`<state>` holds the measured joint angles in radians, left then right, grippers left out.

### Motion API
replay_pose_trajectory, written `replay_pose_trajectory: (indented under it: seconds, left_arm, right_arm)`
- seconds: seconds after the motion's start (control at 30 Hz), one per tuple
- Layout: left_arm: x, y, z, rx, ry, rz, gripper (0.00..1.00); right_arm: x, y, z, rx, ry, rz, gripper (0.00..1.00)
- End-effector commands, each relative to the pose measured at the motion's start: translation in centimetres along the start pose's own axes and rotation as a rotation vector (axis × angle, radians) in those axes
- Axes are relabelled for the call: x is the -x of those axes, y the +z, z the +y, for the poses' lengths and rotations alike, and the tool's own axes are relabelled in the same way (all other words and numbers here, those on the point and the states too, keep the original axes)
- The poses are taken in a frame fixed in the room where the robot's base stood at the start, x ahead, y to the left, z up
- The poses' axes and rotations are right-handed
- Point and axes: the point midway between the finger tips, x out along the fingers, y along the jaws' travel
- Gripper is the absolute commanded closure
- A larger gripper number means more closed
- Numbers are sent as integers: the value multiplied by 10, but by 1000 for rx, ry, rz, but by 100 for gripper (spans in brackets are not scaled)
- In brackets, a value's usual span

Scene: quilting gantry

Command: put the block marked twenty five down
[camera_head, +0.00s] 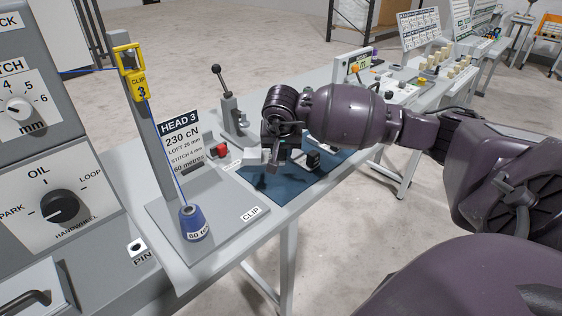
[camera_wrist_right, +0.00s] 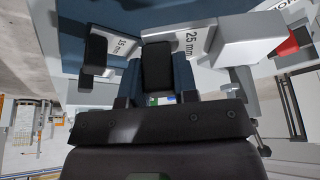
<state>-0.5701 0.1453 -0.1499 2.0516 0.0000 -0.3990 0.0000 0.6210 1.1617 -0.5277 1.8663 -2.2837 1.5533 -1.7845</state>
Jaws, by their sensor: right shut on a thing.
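The block marked twenty five (camera_wrist_right: 193,42) has a pale face reading "25 mm" and a black part that lies in line with my right gripper in the wrist view. My right gripper (camera_head: 282,154) is over the blue mat (camera_head: 312,183) and is shut on this block. In the head view the gripper largely hides the block. I cannot tell whether its underside touches the mat. A similar block marked 15 mm (camera_wrist_right: 122,48) stands beside it, apart from it; its dark side also shows in the head view (camera_head: 313,160). My left gripper is not in view.
Left of the mat are a red button (camera_head: 219,150), a lever stand (camera_head: 231,118) and the "HEAD 3" sign (camera_head: 181,142). A blue thread cone (camera_head: 194,223) stands on a grey plate nearer.

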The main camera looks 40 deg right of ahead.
Motion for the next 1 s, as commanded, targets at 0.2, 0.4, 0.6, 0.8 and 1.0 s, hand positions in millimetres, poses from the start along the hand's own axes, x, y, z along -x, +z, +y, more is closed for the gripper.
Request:
replay_pose_trajectory:
  seconds: [0.2,0.4,0.6,0.8,1.0]
  left_arm:
    - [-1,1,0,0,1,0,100]
    - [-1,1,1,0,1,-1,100]
    - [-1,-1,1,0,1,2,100]
    - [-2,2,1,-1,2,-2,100]
    - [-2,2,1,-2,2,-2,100]
  right_arm:
    - [-21,9,0,0,-1,-3,100]
    - [-38,16,0,0,-1,1,100]
    - [-38,15,0,0,-2,2,100]
    - [-42,18,0,1,-1,0,68]
    - [-41,17,0,1,-1,0,47]
